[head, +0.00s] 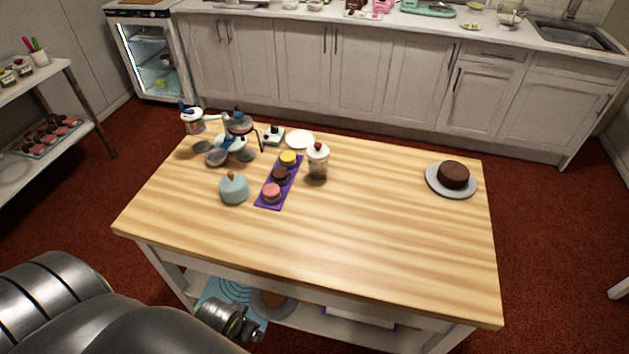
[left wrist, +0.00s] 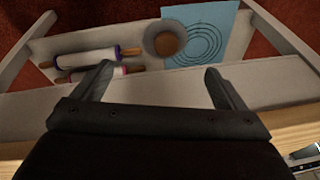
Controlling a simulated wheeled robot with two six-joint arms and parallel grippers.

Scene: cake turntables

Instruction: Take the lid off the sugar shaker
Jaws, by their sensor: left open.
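A small jar with a white top and a reddish tip (head: 318,160), which looks like the sugar shaker, stands upright on the wooden table right of the purple tray. Its top, which looks like the lid, appears to sit on it; the details are too small to tell. My left gripper (left wrist: 158,72) is open and empty in the left wrist view, above the table's lower shelf and well away from the jar. My right gripper is not in view.
Pans and a white canister (head: 193,123) crowd the back left. A chocolate cake (head: 453,174) is at right. The table's middle and front are clear.

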